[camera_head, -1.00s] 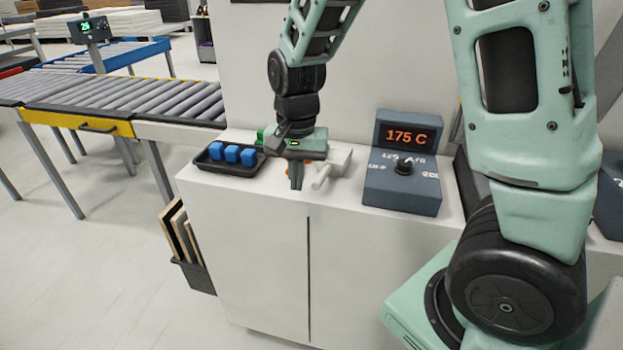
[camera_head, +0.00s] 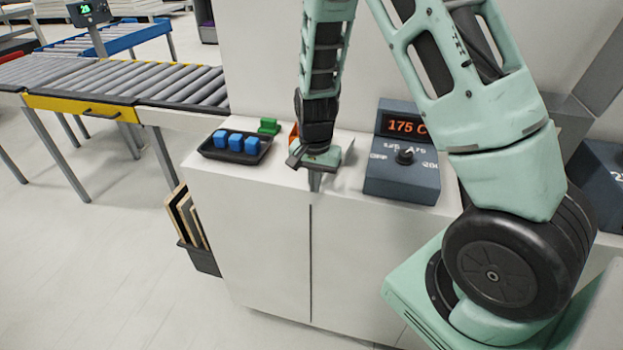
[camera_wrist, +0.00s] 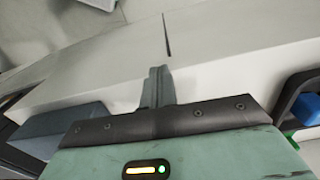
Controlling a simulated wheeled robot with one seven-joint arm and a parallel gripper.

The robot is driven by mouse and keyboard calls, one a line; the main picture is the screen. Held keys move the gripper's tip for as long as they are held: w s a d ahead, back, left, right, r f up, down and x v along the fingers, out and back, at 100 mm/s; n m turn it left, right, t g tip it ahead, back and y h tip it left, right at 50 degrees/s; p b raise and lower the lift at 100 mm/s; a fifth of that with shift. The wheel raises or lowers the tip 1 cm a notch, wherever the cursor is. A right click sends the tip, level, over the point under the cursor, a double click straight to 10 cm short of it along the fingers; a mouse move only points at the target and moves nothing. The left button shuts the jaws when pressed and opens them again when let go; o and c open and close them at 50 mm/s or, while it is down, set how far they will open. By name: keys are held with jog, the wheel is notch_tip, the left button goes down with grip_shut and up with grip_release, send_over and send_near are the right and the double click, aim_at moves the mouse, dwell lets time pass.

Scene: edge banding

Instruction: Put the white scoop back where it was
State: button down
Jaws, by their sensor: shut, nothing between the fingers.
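My gripper (camera_head: 315,182) is shut and empty, pointing down above the front part of the white cabinet top (camera_head: 354,178). In the wrist view its closed fingers (camera_wrist: 158,85) stand over the cabinet near its front edge. I cannot clearly make out the white scoop in either view now. My gripper and wrist cover the part of the top where a pale piece with a handle showed earlier.
Left of my gripper is a black tray (camera_head: 209,149) with blue blocks (camera_head: 236,141); a green block (camera_head: 268,126) lies behind it. A small orange part (camera_head: 294,134) shows behind my wrist. A control box (camera_head: 404,170) reading 175 C stands close on the right.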

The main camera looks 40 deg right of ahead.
jog(key=shift+w+d, duration=0.3)
jog(key=shift+d, duration=0.1)
jog(key=w+d, duration=0.1)
jog(key=d, duration=0.1)
jog(key=w+d, duration=0.1)
jog(key=shift+w+d, duration=0.4)
